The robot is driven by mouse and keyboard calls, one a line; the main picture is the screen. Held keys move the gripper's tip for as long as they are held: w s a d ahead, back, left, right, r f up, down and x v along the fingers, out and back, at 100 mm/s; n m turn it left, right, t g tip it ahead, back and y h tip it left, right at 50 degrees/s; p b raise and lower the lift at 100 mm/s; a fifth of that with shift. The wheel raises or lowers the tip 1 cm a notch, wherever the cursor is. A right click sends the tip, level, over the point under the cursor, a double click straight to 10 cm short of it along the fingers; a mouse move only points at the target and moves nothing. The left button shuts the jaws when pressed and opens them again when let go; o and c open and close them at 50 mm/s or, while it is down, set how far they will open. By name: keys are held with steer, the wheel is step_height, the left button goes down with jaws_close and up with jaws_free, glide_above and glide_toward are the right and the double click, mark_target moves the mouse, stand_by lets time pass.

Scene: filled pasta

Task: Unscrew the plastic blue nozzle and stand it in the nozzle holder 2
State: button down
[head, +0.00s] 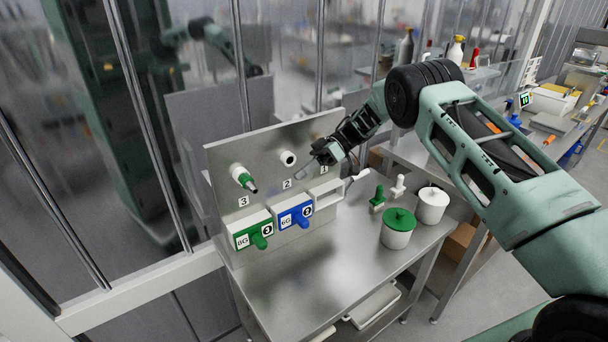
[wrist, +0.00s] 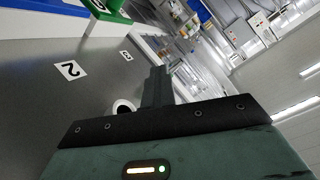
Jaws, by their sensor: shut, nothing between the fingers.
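My gripper (head: 328,152) is at the right end of the upright metal panel (head: 230,160), close to its face. Its fingers are together and empty; they show from behind in the wrist view (wrist: 158,86). White socket 2 (head: 287,158) on the panel has a dark, bare opening. I cannot tell whether that piece is the blue nozzle. The place of number 1 is partly hidden by my gripper.
A green nozzle (head: 246,181) with a dark tip sits in socket 3, above a green block (head: 243,233). A green-lidded tub (head: 397,240), a white tub (head: 432,207) and small green (head: 377,200) and white (head: 398,187) pieces stand right. The table front is clear.

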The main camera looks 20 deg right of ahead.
steer(key=shift+n+g+h+b, duration=0.7)
steer(key=shift+n+g+b, duration=0.3)
steer(key=shift+g+b, duration=1.1)
